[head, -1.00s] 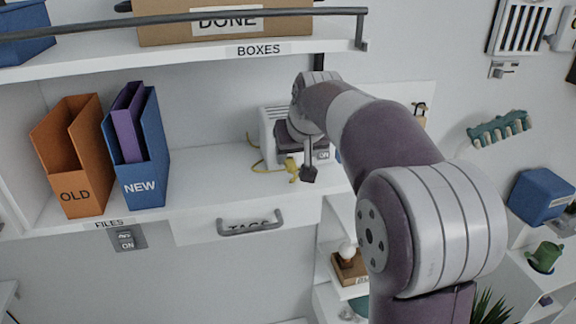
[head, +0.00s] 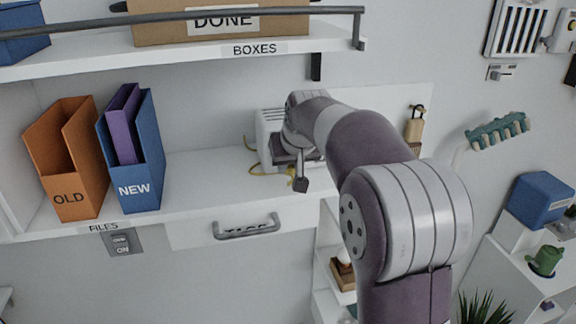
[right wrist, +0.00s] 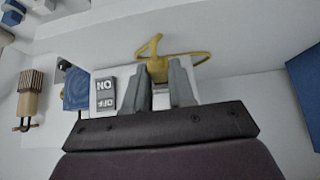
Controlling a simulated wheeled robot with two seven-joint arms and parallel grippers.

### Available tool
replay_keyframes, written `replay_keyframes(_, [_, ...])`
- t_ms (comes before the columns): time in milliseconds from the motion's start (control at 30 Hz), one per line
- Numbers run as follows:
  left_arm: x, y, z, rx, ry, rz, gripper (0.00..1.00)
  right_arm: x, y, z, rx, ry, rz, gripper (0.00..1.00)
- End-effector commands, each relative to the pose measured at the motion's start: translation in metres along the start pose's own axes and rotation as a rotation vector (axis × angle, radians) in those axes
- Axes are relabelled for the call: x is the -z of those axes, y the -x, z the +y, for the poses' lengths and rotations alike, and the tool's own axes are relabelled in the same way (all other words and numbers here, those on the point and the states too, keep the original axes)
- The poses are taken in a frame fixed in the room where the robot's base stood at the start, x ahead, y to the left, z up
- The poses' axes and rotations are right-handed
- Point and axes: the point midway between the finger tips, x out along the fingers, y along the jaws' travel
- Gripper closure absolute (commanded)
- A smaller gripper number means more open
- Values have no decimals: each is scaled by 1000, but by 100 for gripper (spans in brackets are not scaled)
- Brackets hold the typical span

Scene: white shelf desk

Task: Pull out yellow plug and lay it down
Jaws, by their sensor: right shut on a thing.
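The yellow plug (right wrist: 157,68) sits between the fingertips of my right gripper (right wrist: 160,88) in the right wrist view, and the gripper is shut on it. Its yellow cable (right wrist: 148,45) loops out beyond the fingers. In the head view the right gripper is low over the middle shelf, in front of a white slotted box (head: 268,128). My arm covers much of it there, and the yellow cable (head: 262,171) lies on the shelf to its left. Whether the plug touches a socket or the shelf cannot be told. The left gripper is not in view.
An ON/OFF switch (right wrist: 106,92) is beside the fingers. An orange file box (head: 62,160) and a blue one (head: 150,165) stand on the shelf at left, with clear shelf (head: 205,180) between them and the gripper. The upper shelf (head: 180,50) is overhead.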

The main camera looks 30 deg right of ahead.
Motion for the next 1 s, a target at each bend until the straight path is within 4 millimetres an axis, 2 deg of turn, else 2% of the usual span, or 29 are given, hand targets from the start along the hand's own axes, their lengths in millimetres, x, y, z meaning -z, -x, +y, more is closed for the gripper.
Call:
replay_keyframes(567, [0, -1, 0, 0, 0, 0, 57, -1, 0, 0, 0, 0, -1, 100])
replay_keyframes(1000, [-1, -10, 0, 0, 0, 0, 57, -13, 8, 0, 0, 0, 0, 100])
